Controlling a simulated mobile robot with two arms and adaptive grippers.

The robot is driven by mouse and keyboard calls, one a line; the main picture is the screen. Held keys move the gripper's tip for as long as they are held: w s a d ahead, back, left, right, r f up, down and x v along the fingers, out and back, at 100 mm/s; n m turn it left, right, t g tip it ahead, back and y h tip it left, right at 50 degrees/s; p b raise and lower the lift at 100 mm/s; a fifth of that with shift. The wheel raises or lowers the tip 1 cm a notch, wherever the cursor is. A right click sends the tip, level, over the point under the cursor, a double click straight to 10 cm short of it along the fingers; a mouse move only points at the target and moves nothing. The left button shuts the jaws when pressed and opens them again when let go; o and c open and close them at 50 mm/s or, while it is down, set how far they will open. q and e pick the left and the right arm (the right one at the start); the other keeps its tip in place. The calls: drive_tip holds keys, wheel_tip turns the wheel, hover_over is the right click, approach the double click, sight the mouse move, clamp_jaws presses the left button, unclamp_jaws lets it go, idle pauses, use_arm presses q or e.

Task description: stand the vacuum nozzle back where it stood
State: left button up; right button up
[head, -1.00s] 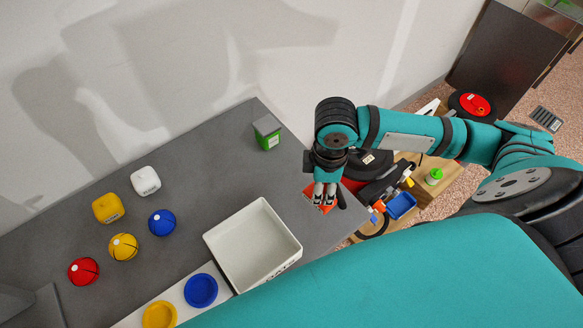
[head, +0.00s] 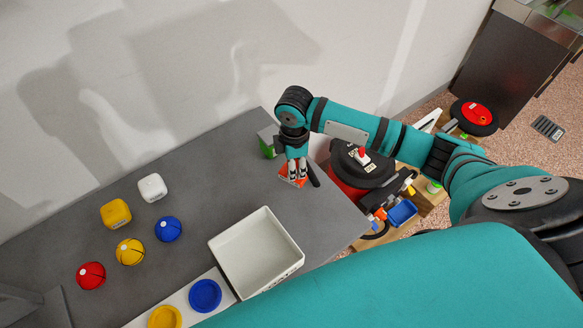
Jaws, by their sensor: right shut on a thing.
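My right gripper (head: 297,172) reaches down over the far right part of the grey worktop (head: 205,190). It is shut on the vacuum nozzle (head: 287,181), which shows as an orange-red piece at the fingertips with a dark tube-like part beside it. The fingers hide part of the nozzle. I cannot tell whether it touches the worktop or hangs just above it. The red and black vacuum (head: 350,187) stands beyond the worktop's right edge. My left gripper is not in view.
A green box (head: 267,148) stands close behind the right gripper, partly hidden by it. A white open bin (head: 227,245) is nearer the front. Several coloured balls and cubes, such as the blue ball (head: 168,229), lie at the left. The worktop between them and the gripper is clear.

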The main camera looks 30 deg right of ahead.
drive_tip(key=shift+w+a, duration=0.1)
drive_tip(key=shift+w, duration=0.25)
drive_tip(key=shift+w+f, duration=0.2)
drive_tip(key=shift+f+p, duration=0.5)
drive_tip(key=shift+f, duration=1.1)
drive_tip(key=shift+f, duration=0.15)
drive_tip(key=o, duration=1)
wheel_tip(320, 180, up, 12)
drive_tip(key=shift+r+b, duration=0.15)
drive_tip(key=shift+b, duration=0.4)
